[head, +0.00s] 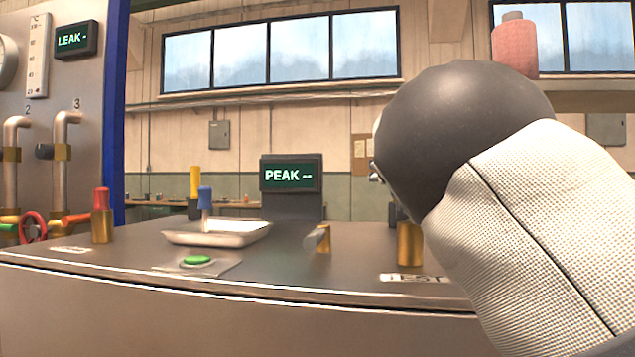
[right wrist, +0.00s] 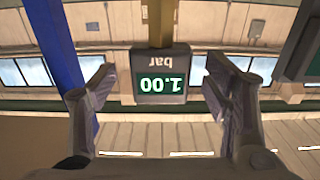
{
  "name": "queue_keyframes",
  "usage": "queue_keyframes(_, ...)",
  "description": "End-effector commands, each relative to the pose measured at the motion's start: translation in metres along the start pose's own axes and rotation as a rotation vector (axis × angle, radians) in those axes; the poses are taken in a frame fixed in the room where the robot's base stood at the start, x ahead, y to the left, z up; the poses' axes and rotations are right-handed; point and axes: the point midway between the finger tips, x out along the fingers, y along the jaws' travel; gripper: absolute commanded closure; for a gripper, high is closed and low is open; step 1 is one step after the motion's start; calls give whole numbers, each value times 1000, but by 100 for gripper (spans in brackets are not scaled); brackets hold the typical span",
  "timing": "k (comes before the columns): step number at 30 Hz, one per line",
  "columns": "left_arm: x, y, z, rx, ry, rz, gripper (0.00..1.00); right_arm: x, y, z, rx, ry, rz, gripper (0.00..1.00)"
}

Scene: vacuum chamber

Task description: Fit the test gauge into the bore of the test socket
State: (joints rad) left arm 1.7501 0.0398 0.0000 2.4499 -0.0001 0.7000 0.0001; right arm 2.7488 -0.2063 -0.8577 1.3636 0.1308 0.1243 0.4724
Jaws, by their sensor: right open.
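In the right wrist view, which is upside down, a grey box with a lit "1.00 bar" readout (right wrist: 160,84) on a brass-coloured stem shows between the fingers of my right gripper (right wrist: 159,73). It looks like the test gauge. The fingers are open, with gaps on both sides of the box. In the head view my right arm hides most of that gripper. A brass cylinder (head: 409,245) stands on the bench beside the arm. I cannot tell which is the test socket. My left gripper is out of view.
A PEAK display (head: 290,174) stands behind. Pipes and valves (head: 60,165) fill the left.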

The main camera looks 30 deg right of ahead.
Motion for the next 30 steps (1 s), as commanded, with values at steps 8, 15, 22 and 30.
queue_keyframes(8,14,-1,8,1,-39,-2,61,26,0,4,-3,-5,1,30)
queue_keyframes(15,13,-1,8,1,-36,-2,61,25,0,2,-2,-4,0,55)
queue_keyframes(22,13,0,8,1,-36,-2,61,25,0,2,-2,-3,0,86)
queue_keyframes(30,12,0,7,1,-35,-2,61,25,-1,-6,-1,-2,-1,86)
